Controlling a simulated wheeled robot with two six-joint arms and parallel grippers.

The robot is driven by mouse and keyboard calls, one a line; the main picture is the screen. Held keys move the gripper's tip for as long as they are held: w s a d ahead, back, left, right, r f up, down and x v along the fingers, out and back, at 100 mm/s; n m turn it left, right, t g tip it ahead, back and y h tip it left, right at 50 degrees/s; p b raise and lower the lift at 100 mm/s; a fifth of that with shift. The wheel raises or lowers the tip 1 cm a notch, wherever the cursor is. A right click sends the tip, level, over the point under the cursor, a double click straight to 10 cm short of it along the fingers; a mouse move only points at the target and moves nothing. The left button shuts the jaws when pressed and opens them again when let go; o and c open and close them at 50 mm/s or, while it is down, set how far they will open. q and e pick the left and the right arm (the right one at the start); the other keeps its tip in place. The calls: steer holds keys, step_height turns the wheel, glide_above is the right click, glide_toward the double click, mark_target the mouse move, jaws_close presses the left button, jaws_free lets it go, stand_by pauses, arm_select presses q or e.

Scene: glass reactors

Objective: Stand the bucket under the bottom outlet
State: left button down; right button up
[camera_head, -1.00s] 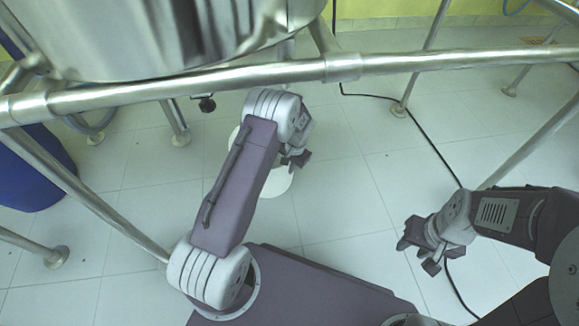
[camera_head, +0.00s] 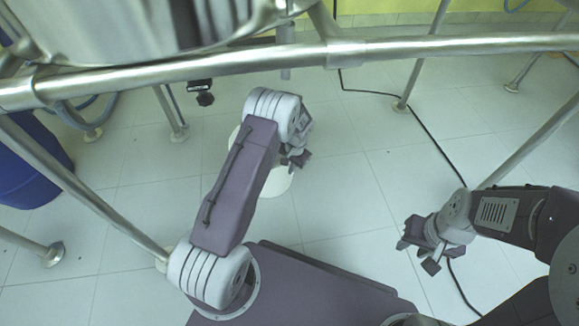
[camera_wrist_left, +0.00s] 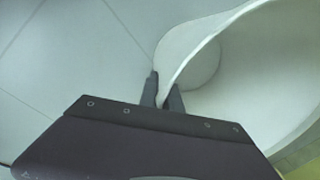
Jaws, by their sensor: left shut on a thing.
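The white bucket (camera_head: 276,181) is partly hidden behind my left arm in the head view. My left gripper (camera_head: 299,160) is shut on its rim. In the left wrist view the two fingers (camera_wrist_left: 163,95) pinch the thin rim of the bucket (camera_wrist_left: 215,62), and its open mouth faces right. I cannot tell whether it touches the floor. The steel vessel (camera_head: 130,30) hangs at the upper left. A short vertical pipe (camera_head: 286,62), possibly the bottom outlet, ends beyond the rail, above the bucket in the picture. My right gripper (camera_head: 418,256) is open and empty at the right.
A steel rail (camera_head: 400,50) crosses the view in front of the vessel, with legs (camera_head: 95,200) on the floor. A black-handled valve (camera_head: 203,93) hangs left of the pipe. A blue drum (camera_head: 30,165) stands at far left. A black cable (camera_head: 430,135) runs over the tiled floor.

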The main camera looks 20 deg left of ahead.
arm_select(q)
steer(key=shift+f, duration=0.2)
steer(key=c, duration=1.5)
jaws_free()
steer(key=r+p, duration=0.4)
steer(key=r, duration=0.1)
steer(key=d+r+p, duration=0.1)
steer(key=r+p, duration=0.1)
steer(key=shift+s+r, duration=0.15)
steer(key=shift+r, duration=0.2)
steer(key=shift+d+f, duration=0.1)
